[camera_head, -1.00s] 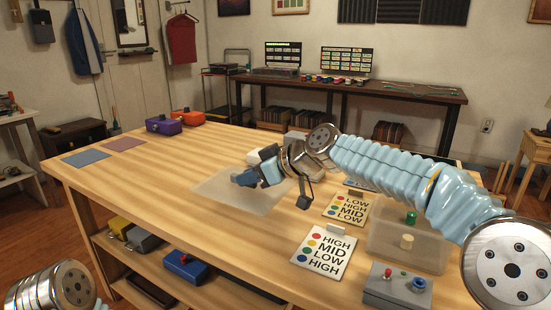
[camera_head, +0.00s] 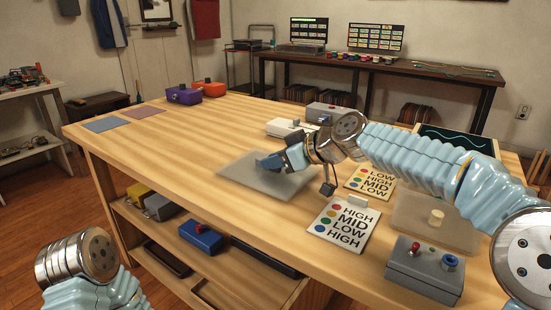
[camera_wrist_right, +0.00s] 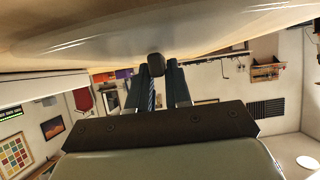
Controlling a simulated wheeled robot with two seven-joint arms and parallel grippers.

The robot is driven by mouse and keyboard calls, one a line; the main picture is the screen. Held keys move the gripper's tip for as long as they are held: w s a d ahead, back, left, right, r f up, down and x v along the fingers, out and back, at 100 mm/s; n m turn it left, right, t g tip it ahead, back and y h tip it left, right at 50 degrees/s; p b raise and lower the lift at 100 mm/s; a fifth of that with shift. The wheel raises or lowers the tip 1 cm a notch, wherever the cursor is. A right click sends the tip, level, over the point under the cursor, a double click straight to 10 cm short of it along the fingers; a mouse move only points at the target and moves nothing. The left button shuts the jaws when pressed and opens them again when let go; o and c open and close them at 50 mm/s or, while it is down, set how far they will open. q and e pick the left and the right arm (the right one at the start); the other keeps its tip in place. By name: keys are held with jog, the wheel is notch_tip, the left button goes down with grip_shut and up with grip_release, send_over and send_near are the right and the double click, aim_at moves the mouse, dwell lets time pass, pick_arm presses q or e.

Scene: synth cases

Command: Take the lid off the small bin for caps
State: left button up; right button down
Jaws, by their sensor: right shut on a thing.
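My right gripper (camera_head: 268,163) is low over a pale frosted panel (camera_head: 240,182) near the middle of the table. In the right wrist view its two dark fingers (camera_wrist_right: 158,82) are shut on a small dark knob (camera_wrist_right: 155,65), next to a broad pale surface (camera_wrist_right: 90,35). I cannot tell whether that surface is a lid or the bin, or whether it touches the table. A second frosted box (camera_head: 405,215) with a cream knob (camera_head: 436,217) stands at the right, partly behind my right arm. My left gripper is not in view.
Two cards with coloured dots, a near one (camera_head: 338,224) and a far one (camera_head: 370,183), lie right of the gripper. A grey button box (camera_head: 425,275) stands at the front right. Grey boxes (camera_head: 328,110) stand behind.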

jog(key=c, duration=1)
grip_release()
jog(key=v, duration=1.1)
jog(key=shift+b, duration=0.35)
jog(key=shift+s+d+r, duration=0.2)
jog(key=shift+s+d, duration=0.1)
